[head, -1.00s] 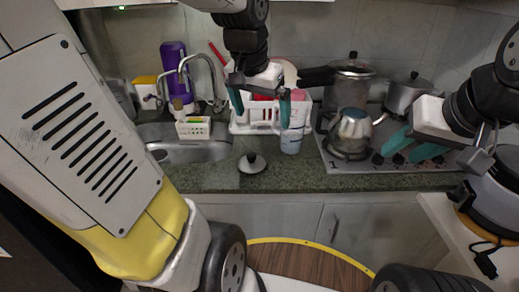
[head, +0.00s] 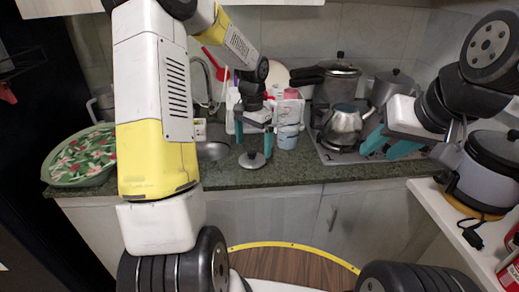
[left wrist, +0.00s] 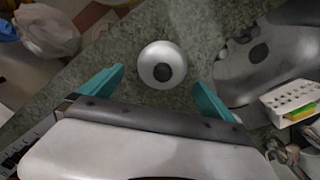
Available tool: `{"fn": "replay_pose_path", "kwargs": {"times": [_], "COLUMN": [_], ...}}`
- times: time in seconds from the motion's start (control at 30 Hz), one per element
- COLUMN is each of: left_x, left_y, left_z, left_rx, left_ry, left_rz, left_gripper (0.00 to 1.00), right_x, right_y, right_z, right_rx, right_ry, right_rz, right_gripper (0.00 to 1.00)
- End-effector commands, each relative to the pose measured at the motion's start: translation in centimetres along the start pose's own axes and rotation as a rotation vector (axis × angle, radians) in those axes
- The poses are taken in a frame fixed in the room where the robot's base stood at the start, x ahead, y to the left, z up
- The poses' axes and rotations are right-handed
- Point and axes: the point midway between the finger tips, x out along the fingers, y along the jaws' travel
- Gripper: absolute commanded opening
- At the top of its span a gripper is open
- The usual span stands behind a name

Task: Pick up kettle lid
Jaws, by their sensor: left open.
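The kettle lid (head: 252,160) is a small round silvery lid with a dark knob, lying on the green stone counter in front of the sink. It also shows in the left wrist view (left wrist: 162,65), seen from above. My left gripper (head: 254,145) is open above the lid, its teal fingers apart on either side of it in the picture; in the left wrist view the lid lies ahead of the gap between the fingers. The kettle (head: 342,125) stands on the stove without a lid. My right gripper (head: 384,148) is beside the kettle, its teal fingers apart and empty.
The sink (head: 214,151) is left of the lid and a glass (head: 288,136) stands right of it. A pressure cooker (head: 338,82) and a pot (head: 390,86) stand on the stove.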

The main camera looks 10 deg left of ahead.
Motion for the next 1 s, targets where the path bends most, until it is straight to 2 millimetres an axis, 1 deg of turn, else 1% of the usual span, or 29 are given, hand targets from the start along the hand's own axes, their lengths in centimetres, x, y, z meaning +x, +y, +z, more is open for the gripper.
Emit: {"fn": "replay_pose_path", "kwargs": {"times": [0.1,0.2,0.3,0.4,0.57,0.6,0.67,0.8,0.87,1.0], "left_x": [1.9,3.4,4.3,4.6,4.6,4.6,4.6,4.5,4.5,4.5], "left_y": [-0.3,-0.4,-0.4,-0.4,-0.4,-0.4,-0.4,-0.4,-0.4,-0.4], "left_z": [0.2,0.2,0.1,0.1,0.1,0.1,0.1,0.1,0.1,0.1], "left_rx": [0.001,0.0,0.0,0.0,0.0,0.0,0.0,0.0,0.0,0.0], "left_ry": [-0.004,-0.003,-0.001,0.0,0.0,0.0,0.0,0.0,0.001,0.001], "left_rz": [0.002,0.001,0.001,0.0,-0.001,-0.001,-0.001,-0.001,-0.001,-0.001], "left_gripper": [1.0,1.0,1.0,1.0,1.0,0.96,0.84,0.57,0.45,0.44], "right_x": [0.0,0.0,0.0,0.0,0.0,0.0,0.0,0.0,0.0,0.0], "right_y": [0.0,0.0,0.0,0.0,0.0,0.0,0.0,0.0,0.0,0.0], "right_z": [0.0,0.0,0.0,0.0,0.0,0.0,0.0,0.0,0.0,0.0], "right_rx": [0.0,0.0,0.0,0.0,0.0,0.0,0.0,0.0,0.0,0.0], "right_ry": [0.0,0.0,0.0,0.0,0.0,0.0,0.0,0.0,0.0,0.0], "right_rz": [0.0,0.0,0.0,0.0,0.0,0.0,0.0,0.0,0.0,0.0], "right_gripper": [0.4,0.4,0.4,0.4,0.4,0.4,0.4,0.4,0.4,0.4]}}
